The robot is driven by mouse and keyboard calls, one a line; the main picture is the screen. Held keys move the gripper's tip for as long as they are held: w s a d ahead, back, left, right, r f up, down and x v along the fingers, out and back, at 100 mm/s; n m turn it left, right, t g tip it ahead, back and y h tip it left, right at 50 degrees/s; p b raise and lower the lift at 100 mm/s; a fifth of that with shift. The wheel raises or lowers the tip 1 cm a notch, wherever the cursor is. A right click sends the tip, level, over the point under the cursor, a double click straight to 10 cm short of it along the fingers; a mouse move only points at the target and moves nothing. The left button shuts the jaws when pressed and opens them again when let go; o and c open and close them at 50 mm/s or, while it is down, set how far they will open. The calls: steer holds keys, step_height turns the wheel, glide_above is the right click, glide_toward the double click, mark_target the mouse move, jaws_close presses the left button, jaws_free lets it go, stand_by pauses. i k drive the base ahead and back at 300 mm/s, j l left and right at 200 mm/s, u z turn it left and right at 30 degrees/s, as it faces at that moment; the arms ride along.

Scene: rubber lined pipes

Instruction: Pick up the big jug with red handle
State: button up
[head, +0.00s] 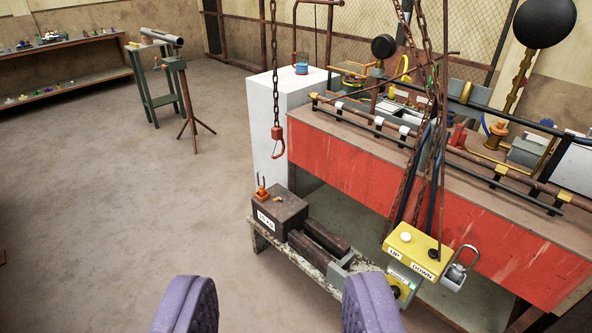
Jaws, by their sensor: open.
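My gripper (280,290) shows at the bottom of the head view as two purple padded fingers, wide apart with nothing between them. I cannot clearly make out a big jug with a red handle. A small blue container with a reddish top (301,69) stands on the white cabinet (268,115), well beyond my gripper; a thin red loop rises behind it. It is too small to tell whether this is the jug.
A red-fronted workbench (370,175) with pipes fills the right. Chains and a red hook (278,140) hang before it. A yellow UP/DOWN control box (415,248) hangs close by. A low bench carries a dark weight box (281,213). Open floor (110,200) lies left.

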mark_target(302, 65)
steer(key=i+j+u, duration=0.1)
steer(key=i+u, duration=0.2)
steer(key=i, duration=0.25)
steer(key=i+u, duration=0.3)
steer(key=i, duration=0.25)
steer(key=i+z, duration=0.4)
steer(key=i+j+z, duration=0.25)
steer(key=i+z, duration=0.15)
steer(key=i, duration=0.2)
steer(key=i+j+z, duration=0.15)
steer(key=i+z, duration=0.3)
steer(key=i+j+z, duration=0.75)
steer(key=z, duration=0.15)
